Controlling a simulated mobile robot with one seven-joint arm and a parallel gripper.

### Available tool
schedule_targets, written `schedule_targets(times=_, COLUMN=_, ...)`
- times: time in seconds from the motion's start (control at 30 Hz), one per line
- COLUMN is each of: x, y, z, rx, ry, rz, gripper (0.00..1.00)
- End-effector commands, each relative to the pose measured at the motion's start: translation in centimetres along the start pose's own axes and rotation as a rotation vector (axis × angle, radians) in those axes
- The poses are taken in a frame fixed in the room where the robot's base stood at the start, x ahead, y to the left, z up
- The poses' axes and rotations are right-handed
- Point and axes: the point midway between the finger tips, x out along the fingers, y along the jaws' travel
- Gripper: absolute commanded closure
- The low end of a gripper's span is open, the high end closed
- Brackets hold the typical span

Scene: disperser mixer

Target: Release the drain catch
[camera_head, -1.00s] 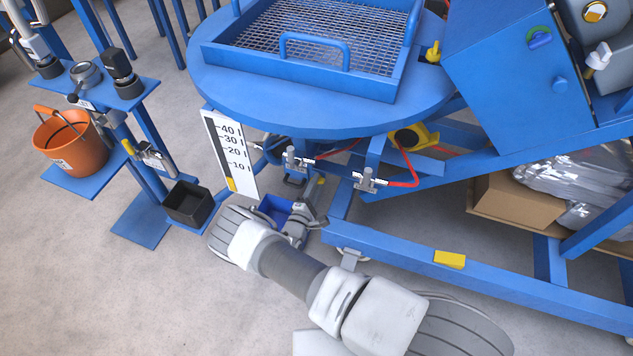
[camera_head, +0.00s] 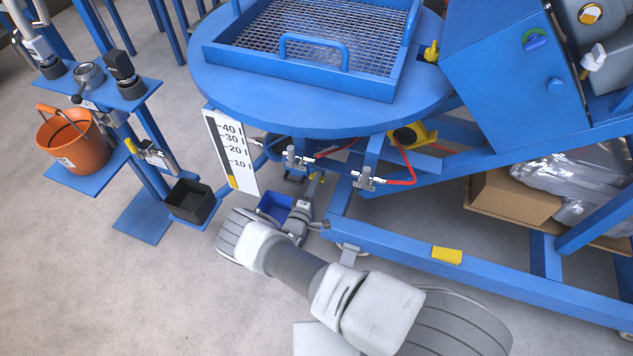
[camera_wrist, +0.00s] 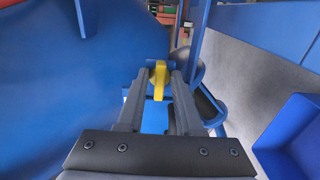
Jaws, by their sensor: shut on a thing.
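The drain catch appears as a yellow tab (camera_wrist: 159,80) between my fingertips in the wrist view. My gripper (camera_wrist: 160,88) is shut on this yellow tab, one dark finger on each side. In the head view my gripper (camera_head: 312,195) is low under the round blue table, beside the blue bin, and a small yellow spot shows near its tip. The drain parts behind the fingers are mostly hidden.
A blue bin (camera_head: 275,207) stands on the floor under the table; it also shows at right in the wrist view (camera_wrist: 290,140). Grey valves (camera_head: 366,178) with red hoses hang nearby. A blue frame beam (camera_head: 490,270) runs at right. Open floor lies at left.

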Motion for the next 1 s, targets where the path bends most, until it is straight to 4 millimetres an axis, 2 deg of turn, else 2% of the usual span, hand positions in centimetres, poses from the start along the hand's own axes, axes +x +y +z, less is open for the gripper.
schedule_targets(times=0.17, x=-0.1, y=-0.1, z=-0.1, rx=0.001, ry=0.001, rz=-0.002, gripper=1.00)
schedule_targets(times=0.2, x=-0.1, y=-0.1, z=-0.1, rx=0.001, ry=0.002, rz=-0.002, gripper=0.64)
schedule_targets(times=0.27, x=-0.1, y=-0.1, z=-0.1, rx=0.001, ry=0.002, rz=-0.002, gripper=0.55)
schedule_targets(times=0.53, x=-0.2, y=0.0, z=-0.1, rx=-0.001, ry=0.001, rz=-0.001, gripper=0.55)
schedule_targets(times=0.67, x=-1.3, y=0.1, z=-0.1, rx=-0.001, ry=0.002, rz=-0.003, gripper=0.55)
schedule_targets(times=0.77, x=-3.1, y=0.2, z=-0.1, rx=-0.003, ry=0.004, rz=-0.002, gripper=0.55)
schedule_targets(times=1.0, x=-9.0, y=0.2, z=-0.1, rx=-0.002, ry=0.005, rz=-0.003, gripper=0.55)
